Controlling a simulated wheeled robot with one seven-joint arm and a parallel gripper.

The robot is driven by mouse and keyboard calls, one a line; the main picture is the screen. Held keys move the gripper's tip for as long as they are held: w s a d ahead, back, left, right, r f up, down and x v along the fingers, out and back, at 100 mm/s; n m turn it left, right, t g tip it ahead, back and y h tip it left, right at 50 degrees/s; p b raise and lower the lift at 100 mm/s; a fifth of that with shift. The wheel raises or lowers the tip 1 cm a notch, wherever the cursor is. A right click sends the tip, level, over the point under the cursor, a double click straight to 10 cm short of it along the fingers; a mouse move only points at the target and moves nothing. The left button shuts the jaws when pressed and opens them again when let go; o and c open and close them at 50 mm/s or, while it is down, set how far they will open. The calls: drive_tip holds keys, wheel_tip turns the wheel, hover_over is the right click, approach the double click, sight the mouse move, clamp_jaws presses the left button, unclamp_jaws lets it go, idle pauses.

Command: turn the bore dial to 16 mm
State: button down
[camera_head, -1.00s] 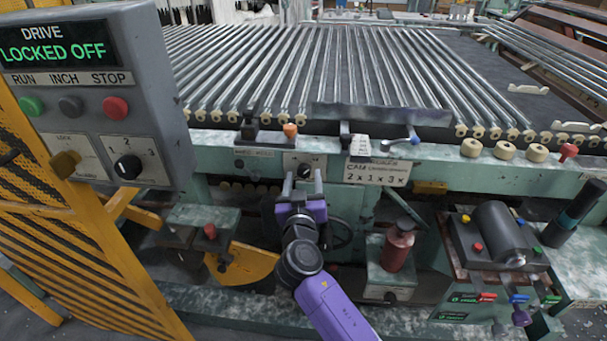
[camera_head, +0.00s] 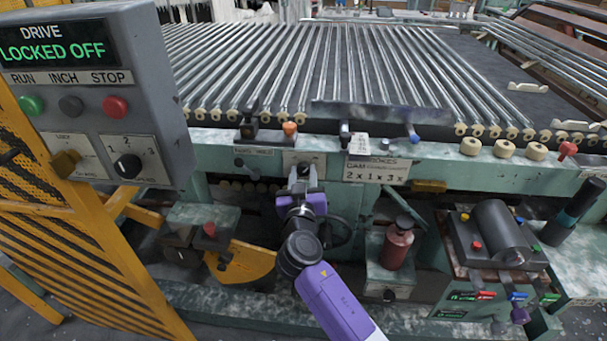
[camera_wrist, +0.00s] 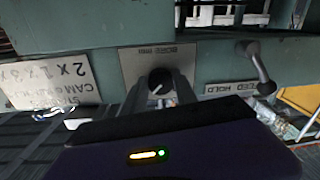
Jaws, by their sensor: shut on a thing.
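The bore dial (camera_wrist: 160,82) is a small black knob with a pale pointer line, on a grey plate (camera_wrist: 133,62) on the green machine front. In the wrist view the plate's lettering is upside down and too small to read, so the dial's setting cannot be told. My gripper (camera_head: 303,178) reaches the dial from the front. Its two fingers (camera_wrist: 160,92) stand one on each side of the knob, shut on it. In the head view the fingers and wrist hide most of the dial.
A feed hold lever (camera_wrist: 257,68) sits beside the dial plate, and a cam strokes label (camera_head: 376,170) on its other side. A red bottle (camera_head: 397,245) stands below right. The drive panel (camera_head: 95,100) reads LOCKED OFF at left. Glass tubes lie above.

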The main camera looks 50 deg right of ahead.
drive_tip(key=shift+n, duration=0.3)
drive_tip(key=n, duration=0.3)
drive_tip(key=shift+r+n+p, duration=0.1)
drive_tip(key=shift+n+p, duration=0.3)
drive_tip(key=n+p, duration=0.1)
drive_tip(key=n, duration=0.3)
drive_tip(key=shift+a+g+p, duration=0.1)
drive_tip(key=shift+g+p, duration=0.2)
drive_tip(key=shift+p, duration=0.05)
drive_tip(key=n+p, duration=0.2)
drive_tip(key=n, duration=0.2)
drive_tip(key=shift+r+n, duration=0.1)
drive_tip(key=shift+n, duration=0.2)
drive_tip(key=n+p, duration=0.2)
drive_tip(key=n, duration=0.1)
drive_tip(key=shift+n+g, duration=0.4)
drive_tip(key=c, duration=1)
unclamp_jaws()
